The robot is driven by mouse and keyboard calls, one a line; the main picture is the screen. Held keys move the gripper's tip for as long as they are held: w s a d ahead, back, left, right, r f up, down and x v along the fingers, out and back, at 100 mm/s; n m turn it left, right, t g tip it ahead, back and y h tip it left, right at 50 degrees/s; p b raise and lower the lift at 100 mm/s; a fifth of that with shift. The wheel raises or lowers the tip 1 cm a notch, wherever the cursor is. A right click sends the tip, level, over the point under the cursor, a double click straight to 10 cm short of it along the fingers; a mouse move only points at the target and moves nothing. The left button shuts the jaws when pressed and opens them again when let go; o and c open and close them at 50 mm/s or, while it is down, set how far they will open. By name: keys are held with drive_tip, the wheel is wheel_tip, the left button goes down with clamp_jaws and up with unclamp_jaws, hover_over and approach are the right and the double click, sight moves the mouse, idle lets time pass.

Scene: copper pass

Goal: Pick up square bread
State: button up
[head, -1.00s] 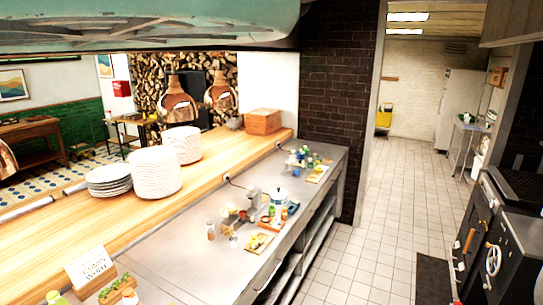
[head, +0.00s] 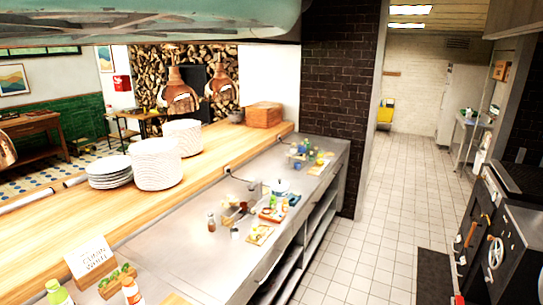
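I cannot pick out the square bread for certain. A small board (head: 254,241) with yellowish food on it lies on the steel counter (head: 190,258), and the pieces are too small to name. A second small board with food (head: 319,168) lies farther along the counter. A tan flat thing (head: 176,299) is cut off by the bottom edge, and I cannot tell what it is. My gripper is not in view.
Bottles (head: 131,290), a planter (head: 117,281) and a sign (head: 90,257) stand at the near left. Plate stacks (head: 155,165) stand on the wooden ledge (head: 60,215). A teal hood (head: 150,22) hangs above.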

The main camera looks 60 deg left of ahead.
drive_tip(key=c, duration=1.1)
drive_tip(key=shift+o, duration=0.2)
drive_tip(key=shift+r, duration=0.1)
